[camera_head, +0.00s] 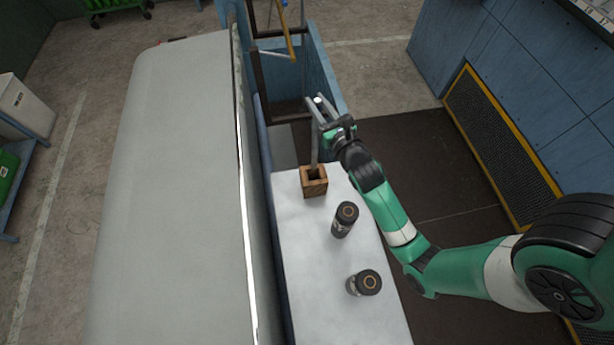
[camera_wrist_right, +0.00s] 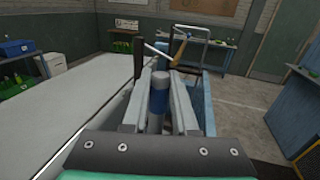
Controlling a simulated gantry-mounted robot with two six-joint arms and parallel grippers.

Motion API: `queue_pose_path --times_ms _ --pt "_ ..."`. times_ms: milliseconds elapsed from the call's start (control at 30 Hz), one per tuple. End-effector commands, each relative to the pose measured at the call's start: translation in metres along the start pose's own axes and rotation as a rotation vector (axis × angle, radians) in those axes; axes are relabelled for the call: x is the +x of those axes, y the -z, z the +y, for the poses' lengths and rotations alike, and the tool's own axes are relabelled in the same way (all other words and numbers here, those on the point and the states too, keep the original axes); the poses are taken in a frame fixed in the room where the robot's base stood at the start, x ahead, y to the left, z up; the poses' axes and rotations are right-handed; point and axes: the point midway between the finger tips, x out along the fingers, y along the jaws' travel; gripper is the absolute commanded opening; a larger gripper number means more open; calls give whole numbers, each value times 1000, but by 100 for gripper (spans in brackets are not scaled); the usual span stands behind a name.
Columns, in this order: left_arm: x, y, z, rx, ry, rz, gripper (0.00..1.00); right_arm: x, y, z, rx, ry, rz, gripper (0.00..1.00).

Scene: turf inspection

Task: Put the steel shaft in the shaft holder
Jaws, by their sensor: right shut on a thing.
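The steel shaft (camera_head: 314,150) is a thin grey upright rod in the head view. My right gripper (camera_head: 318,108) is shut on its upper part; in the right wrist view the shaft (camera_wrist_right: 158,95) stands between the two grey fingers. The shaft holder (camera_head: 314,188) is a small brown wooden block with a dark square opening, on the white table. The shaft's lower end meets the opening in the picture; how deep it sits, or whether it is just above, I cannot tell. My left gripper is in neither view.
A large grey surface (camera_head: 180,190) lies to the left. A blue bin (camera_head: 318,70) is behind the table.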

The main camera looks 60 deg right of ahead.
Motion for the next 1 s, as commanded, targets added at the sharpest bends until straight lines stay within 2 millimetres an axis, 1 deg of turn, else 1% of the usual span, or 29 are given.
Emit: queue_pose_path --times_ms 67,167,200,267,300,400,433,500,567,767,1000 --pt "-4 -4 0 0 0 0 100 0 10 0 0 -1 -1 0" --pt "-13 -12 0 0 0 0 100 0 35 0 -1 -1 2 0" --pt "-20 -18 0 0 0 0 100 0 50 0 -2 -1 2 0" --pt "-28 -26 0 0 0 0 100 0 70 1 -2 -2 2 0" --pt "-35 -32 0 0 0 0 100 0 84 0 -2 -1 2 0" --pt "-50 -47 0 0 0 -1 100 0 113 1 -2 -2 0 0" --pt "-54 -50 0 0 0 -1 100 0 119 1 -1 -2 -1 0" --pt "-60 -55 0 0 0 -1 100 0 130 1 0 -2 -1 0" --pt "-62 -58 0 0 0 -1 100 0 135 1 -1 -2 -2 0" --pt "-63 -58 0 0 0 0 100 0 137 1 1 -2 -3 0" --pt "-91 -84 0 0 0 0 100 0 180 1 0 -2 -1 0"
